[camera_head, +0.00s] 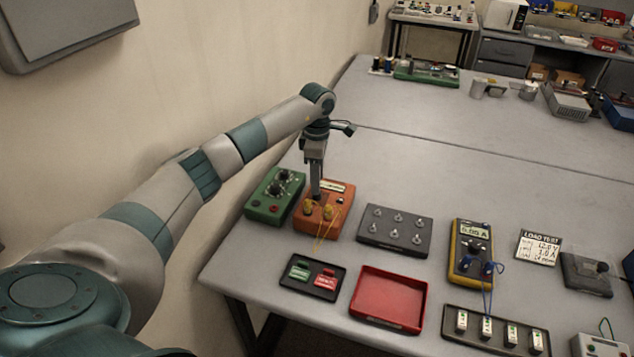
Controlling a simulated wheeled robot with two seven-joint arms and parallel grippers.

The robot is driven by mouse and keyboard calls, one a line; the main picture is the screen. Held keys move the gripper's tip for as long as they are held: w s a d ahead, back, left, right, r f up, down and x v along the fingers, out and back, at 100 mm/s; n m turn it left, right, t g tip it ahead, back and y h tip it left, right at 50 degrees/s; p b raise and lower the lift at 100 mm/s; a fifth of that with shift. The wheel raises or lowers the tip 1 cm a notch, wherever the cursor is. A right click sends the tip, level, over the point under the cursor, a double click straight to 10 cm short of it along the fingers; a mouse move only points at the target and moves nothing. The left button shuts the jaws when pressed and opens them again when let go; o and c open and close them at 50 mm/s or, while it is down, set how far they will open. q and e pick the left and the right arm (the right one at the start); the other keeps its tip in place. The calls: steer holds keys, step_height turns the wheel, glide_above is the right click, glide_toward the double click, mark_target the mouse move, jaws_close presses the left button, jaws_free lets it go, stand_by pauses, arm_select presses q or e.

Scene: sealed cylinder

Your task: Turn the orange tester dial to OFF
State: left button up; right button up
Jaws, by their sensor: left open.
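The orange tester (338,222) stands on the grey table near its left edge, with a pale display at its top and yellow leads at its front. My left gripper (316,194) points down over the left part of the orange tester, with its fingertips at or just above the top face. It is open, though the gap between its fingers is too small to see. The dial is not clearly visible; the gripper covers that area, so I cannot tell its setting or whether the fingers touch it. My right gripper is not in view.
A green box (264,208) with dark knobs stands close left of the tester. A dark panel with several studs (376,236) is to the right. A black tray (294,283) and a red tray (366,312) lie in front. A yellow meter (462,270) stands further right.

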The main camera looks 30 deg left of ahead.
arm_select(q)
steer(key=shift+f+p, duration=0.55)
steer(key=shift+f, duration=1.35)
jaws_close()
